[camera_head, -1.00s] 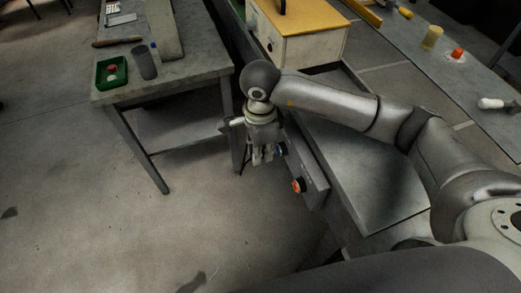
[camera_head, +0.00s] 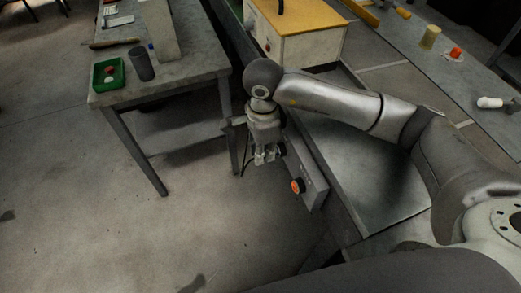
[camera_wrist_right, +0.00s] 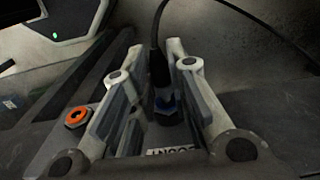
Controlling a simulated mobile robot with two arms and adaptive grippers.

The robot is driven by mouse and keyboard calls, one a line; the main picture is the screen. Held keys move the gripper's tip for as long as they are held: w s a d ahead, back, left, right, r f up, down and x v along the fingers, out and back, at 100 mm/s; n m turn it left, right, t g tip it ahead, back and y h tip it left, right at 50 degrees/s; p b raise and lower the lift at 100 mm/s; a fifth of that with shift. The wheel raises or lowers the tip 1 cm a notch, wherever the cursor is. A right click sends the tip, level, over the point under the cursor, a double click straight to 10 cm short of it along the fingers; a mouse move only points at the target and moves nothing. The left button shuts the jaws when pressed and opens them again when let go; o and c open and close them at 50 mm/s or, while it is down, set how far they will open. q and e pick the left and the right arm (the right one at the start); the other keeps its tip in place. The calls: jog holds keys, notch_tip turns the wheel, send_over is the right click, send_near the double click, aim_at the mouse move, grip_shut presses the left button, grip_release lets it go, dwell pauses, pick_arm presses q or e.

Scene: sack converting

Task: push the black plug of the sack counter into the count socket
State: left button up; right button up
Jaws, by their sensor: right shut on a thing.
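My right gripper (camera_head: 266,158) hangs beside the front panel (camera_head: 312,178) of the machine. It is shut on the black plug (camera_wrist_right: 159,68), which shows between the fingers in the right wrist view, its cable running up and away. The blue-ringed count socket (camera_wrist_right: 166,104) lies in line with the plug's end, above a partly covered white label (camera_wrist_right: 168,152) reading like "COUNT". The plug's end meets or overlaps the blue ring in this view; I cannot tell how deep it sits. In the head view the gripper hides plug and socket. My left gripper is not in view.
An orange-ringed socket (camera_wrist_right: 76,117) sits left of the fingers in the wrist view. A red-orange button (camera_head: 297,186) is on the panel near the gripper. A side table (camera_head: 190,72) with a green tray (camera_head: 96,84) stands left; the floor between is clear.

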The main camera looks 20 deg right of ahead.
jog(key=shift+d, duration=0.55)
jog(key=o, duration=0.9)
